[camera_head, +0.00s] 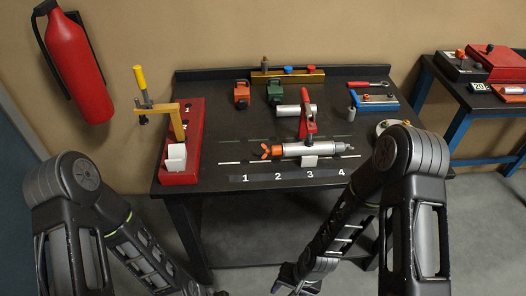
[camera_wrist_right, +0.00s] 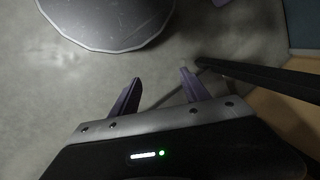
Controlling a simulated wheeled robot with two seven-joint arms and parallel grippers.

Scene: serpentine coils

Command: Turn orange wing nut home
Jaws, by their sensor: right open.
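The orange wing nut (camera_head: 267,151) sits at the left end of a silver cylinder (camera_head: 300,149) lying across the front of the black table. A red toggle clamp (camera_head: 307,118) stands over the cylinder. My right gripper (camera_wrist_right: 158,84) is open and empty in the right wrist view, over the grey floor. In the head view the right arm hangs down in front of the table, well away from the wing nut. My left arm reaches down at the lower left; its gripper is at or beyond the bottom edge, and its fingers do not show.
The black table (camera_head: 235,170) carries a red fixture (camera_head: 181,168) with a yellow-handled clamp at left. Numbers 1 to 4 mark its front edge. Orange and green blocks, a brass-coloured rail (camera_head: 287,77) and a blue fixture (camera_head: 374,104) stand behind. A fire extinguisher (camera_head: 75,62) hangs at left.

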